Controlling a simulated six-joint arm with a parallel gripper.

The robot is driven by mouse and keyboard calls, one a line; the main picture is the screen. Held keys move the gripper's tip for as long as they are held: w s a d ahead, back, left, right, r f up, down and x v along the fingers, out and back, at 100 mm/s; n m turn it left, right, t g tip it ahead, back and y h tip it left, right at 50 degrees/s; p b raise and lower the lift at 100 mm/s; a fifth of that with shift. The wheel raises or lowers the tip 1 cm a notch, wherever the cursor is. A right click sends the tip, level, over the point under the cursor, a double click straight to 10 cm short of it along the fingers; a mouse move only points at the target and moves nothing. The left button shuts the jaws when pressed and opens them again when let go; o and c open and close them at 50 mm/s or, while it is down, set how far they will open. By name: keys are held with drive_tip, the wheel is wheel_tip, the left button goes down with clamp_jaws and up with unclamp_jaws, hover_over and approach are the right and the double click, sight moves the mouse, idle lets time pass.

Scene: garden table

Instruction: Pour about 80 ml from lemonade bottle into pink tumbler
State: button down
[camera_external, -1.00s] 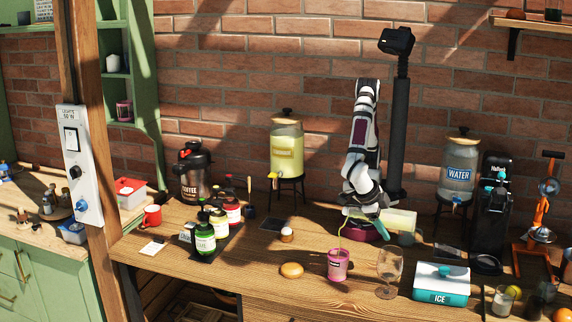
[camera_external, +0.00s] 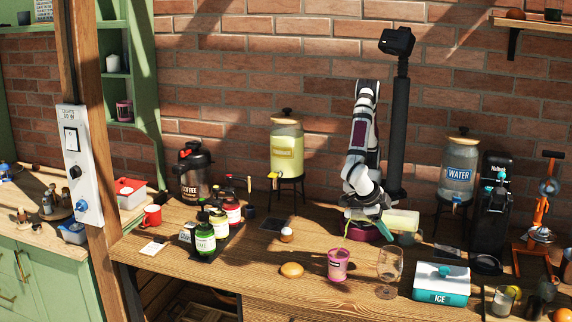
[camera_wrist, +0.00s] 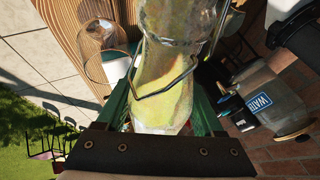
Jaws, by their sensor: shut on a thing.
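My gripper (camera_external: 366,212) is shut on the lemonade bottle (camera_external: 402,220), a clear bottle with pale yellow liquid. In the external view the bottle lies nearly sideways, its base to the right and its mouth end to the left, largely hidden by my gripper. The pink tumbler (camera_external: 338,266) stands upright on the table, below and left of my gripper. The level inside the tumbler cannot be seen. In the wrist view the bottle (camera_wrist: 168,90) fills the middle between my green fingers, with yellow liquid and a wire bail showing.
An empty stemmed glass (camera_external: 390,264) stands just right of the tumbler, and the ice box (camera_external: 440,284) beyond it. A round bun-like item (camera_external: 291,270) lies left of the tumbler. The lemonade-coloured dispenser (camera_external: 286,150) and water dispenser (camera_external: 459,168) stand at the back.

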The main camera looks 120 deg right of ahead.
drive_tip(key=shift+s, duration=0.2)
idle(0.8)
drive_tip(key=shift+t+h, duration=0.8)
drive_tip(key=shift+t, duration=0.1)
drive_tip(key=shift+s+a+f+m+t+h, duration=0.1)
drive_tip(key=shift+s+m+t+h, duration=0.1)
drive_tip(key=shift+m+t+h, duration=0.15)
drive_tip(key=shift+w+d+f+t+h, duration=0.1)
drive_tip(key=shift+w+d+t+h, duration=0.1)
drive_tip(key=shift+t+h, duration=0.25)
idle(0.5)
drive_tip(key=w+d+r+m+t+h, duration=0.1)
drive_tip(key=t+h, duration=0.1)
drive_tip(key=w+d+r+t+h, duration=0.1)
drive_tip(key=w+d+t+h, duration=0.1)
drive_tip(key=shift+d+r+m+h, duration=0.15)
drive_tip(key=shift+r+m+h, duration=0.15)
drive_tip(key=shift+r+m, duration=0.1)
drive_tip(key=h, duration=0.1)
drive_tip(key=t, duration=0.1)
drive_tip(key=r+t+h, duration=0.1)
drive_tip(key=shift+w+d+m+h, duration=0.25)
drive_tip(key=shift+w+m+h, duration=0.05)
drive_tip(key=shift+m, duration=0.05)
drive_tip(key=h, duration=0.1)
drive_tip(key=t+h, duration=0.1)
drive_tip(key=m, duration=0.1)
drive_tip(key=shift+w+d+r+t+h, duration=0.3)
drive_tip(key=shift+w+r+t+h, duration=0.05)
drive_tip(key=shift+r+t+h, duration=0.05)
